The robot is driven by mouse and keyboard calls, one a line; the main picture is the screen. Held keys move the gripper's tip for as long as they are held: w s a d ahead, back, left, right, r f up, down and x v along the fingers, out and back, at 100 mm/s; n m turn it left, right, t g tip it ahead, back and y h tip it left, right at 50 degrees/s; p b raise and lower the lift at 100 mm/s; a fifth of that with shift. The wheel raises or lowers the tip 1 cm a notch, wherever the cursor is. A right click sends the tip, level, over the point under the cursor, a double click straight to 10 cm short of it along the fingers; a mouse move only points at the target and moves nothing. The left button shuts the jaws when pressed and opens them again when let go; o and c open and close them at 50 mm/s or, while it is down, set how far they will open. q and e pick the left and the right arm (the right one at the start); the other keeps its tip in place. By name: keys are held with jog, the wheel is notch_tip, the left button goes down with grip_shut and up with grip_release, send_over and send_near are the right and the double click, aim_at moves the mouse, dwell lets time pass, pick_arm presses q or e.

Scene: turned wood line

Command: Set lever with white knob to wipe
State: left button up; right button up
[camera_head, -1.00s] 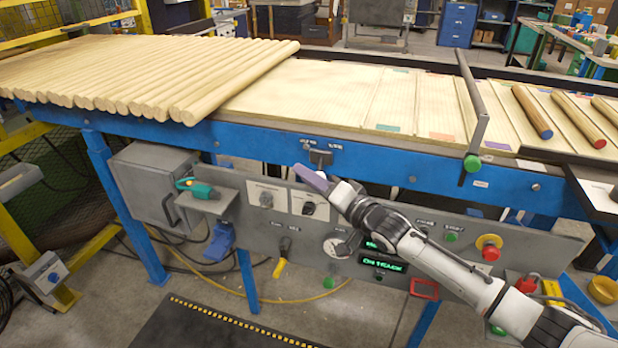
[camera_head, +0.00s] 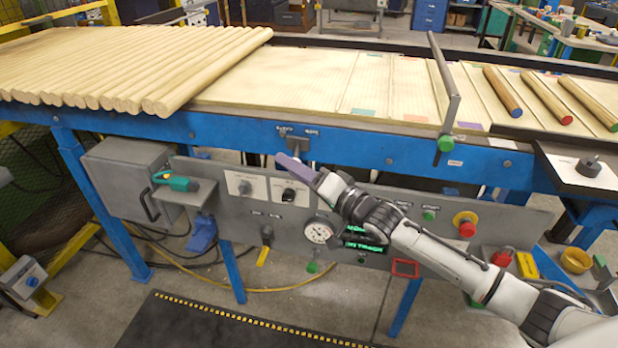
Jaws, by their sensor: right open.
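The lever (camera_head: 297,144) sits on the blue front rail of the table, below two small white labels too small to read surely. A dark mount shows, with a small pale part beneath it that may be the white knob, partly covered by my gripper. I cannot tell which label the lever points to. My right gripper (camera_head: 293,165) is open, with purple-grey fingers just below and in front of the lever. I cannot tell whether it touches the lever. My left gripper is out of view.
Below is a grey panel (camera_head: 345,215) with a dial gauge (camera_head: 318,233), a yellow-handled lever (camera_head: 265,250), a green-knobbed lever (camera_head: 313,266) and a red button (camera_head: 465,224). Wooden rods (camera_head: 130,65) lie on the table. A green-ended bar (camera_head: 445,95) crosses it.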

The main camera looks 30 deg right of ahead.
jog(key=v, duration=0.7)
jog(key=shift+a, duration=0.1)
